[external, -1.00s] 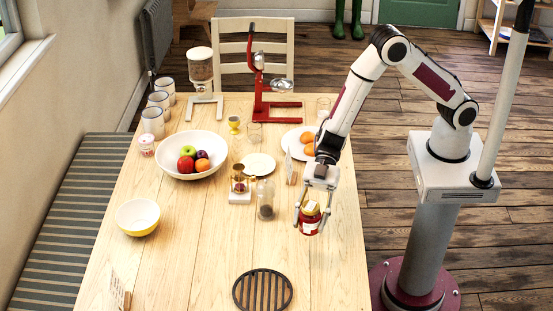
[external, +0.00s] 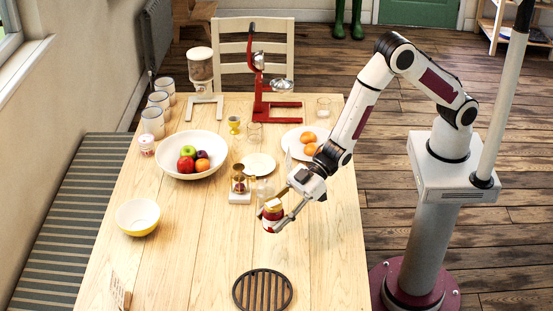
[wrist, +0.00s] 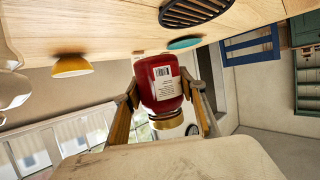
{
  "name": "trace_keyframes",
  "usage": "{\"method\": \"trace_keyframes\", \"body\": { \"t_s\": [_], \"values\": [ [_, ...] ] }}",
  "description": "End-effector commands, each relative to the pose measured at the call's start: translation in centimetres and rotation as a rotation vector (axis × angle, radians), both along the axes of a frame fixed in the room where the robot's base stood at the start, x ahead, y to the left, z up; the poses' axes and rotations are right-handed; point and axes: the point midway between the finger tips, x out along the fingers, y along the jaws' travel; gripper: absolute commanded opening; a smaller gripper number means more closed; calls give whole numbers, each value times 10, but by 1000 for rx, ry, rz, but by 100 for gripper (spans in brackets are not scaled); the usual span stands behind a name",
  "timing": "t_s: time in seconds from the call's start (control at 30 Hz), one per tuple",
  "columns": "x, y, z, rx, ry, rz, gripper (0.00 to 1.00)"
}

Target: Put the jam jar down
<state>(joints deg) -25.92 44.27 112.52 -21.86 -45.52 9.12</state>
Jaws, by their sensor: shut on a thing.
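The jam jar (external: 273,215) is red with a pale label and a gold lid. My gripper (external: 278,212) is shut on it and holds it over the right half of the wooden table (external: 200,260). In the wrist view the jar (wrist: 160,80) sits between the two fingers of my gripper (wrist: 165,98), with its label and barcode facing the camera. I cannot tell exactly how high its base is above the table.
A black round trivet (external: 263,291) lies in front of the jar. A white fruit bowl (external: 170,160) and a yellow bowl (external: 138,216) stand left.

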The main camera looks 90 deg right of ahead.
Motion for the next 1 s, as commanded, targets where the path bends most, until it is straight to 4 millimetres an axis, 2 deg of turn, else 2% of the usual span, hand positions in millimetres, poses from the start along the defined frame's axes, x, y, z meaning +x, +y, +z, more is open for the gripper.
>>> {"method": "trace_keyframes", "body": {
  "t_s": [0.2,0.4,0.57,1.0],
  "values": [
    [18,-22,-4,2,-1,-117,9],
    [26,-36,-9,0,-1,-184,9],
    [28,-41,-13,0,-1,-202,9],
    [27,-40,-15,0,-2,-196,9]
  ]
}}
